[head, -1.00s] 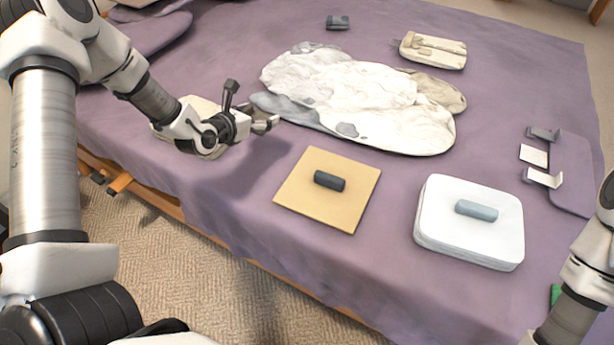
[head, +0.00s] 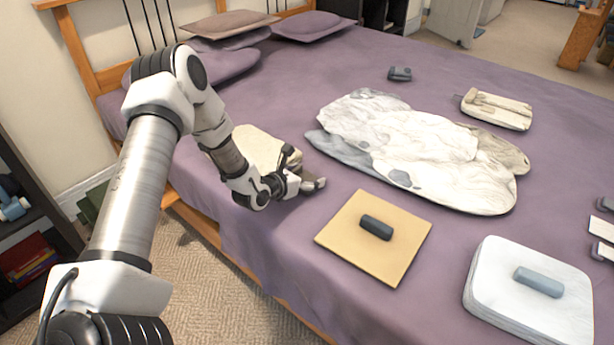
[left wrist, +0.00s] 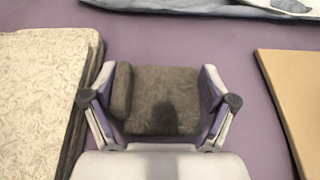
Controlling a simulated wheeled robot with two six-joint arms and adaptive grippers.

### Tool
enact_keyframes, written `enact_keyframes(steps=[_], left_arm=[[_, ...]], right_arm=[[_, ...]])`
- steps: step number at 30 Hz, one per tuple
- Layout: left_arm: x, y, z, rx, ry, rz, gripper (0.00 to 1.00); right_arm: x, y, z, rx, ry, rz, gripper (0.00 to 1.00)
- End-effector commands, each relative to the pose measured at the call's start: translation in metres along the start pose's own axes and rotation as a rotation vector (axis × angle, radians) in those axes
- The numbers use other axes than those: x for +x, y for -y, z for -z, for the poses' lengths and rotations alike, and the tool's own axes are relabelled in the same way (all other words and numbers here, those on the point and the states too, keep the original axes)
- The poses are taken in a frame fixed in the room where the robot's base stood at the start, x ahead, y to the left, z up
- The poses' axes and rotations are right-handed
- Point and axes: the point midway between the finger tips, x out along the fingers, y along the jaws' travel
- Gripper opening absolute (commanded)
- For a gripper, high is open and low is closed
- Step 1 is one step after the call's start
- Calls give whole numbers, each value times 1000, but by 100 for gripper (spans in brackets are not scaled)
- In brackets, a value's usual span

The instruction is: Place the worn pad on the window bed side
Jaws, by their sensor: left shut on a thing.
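My left gripper (head: 314,184) is low over the near side of the purple bed, between a cream pad and a tan board. In the left wrist view its fingers (left wrist: 160,112) are closed on both sides of a grey-brown, worn-looking pad (left wrist: 165,90) with a rolled strip along its left edge. The head view mostly hides this pad behind the gripper. I cannot tell whether it touches the bed. The cream patterned pad (head: 258,148) lies left of the gripper; it also shows in the left wrist view (left wrist: 40,85). My right gripper is out of view.
The tan board (head: 365,245) with a dark roll lies right of the gripper. A thick white pad (head: 500,315) with a blue-grey roll is farther right. A crumpled white cover (head: 420,145) lies behind. Pillows (head: 310,25) are at the headboard. Bare purple bed (head: 270,235) shows in front.

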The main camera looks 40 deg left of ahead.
Motion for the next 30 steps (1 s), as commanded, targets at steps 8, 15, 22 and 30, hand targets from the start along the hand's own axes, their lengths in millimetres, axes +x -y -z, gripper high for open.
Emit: enact_keyframes(steps=[8,15,22,30], left_arm=[[0,0,1,0,0,0,100],[-5,0,-3,-2,-1,-1,100],[-56,-1,-7,-11,0,-3,100],[-114,-1,-6,-5,0,-2,100]], right_arm=[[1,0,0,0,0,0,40],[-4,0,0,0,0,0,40],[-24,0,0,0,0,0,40],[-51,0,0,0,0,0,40]])
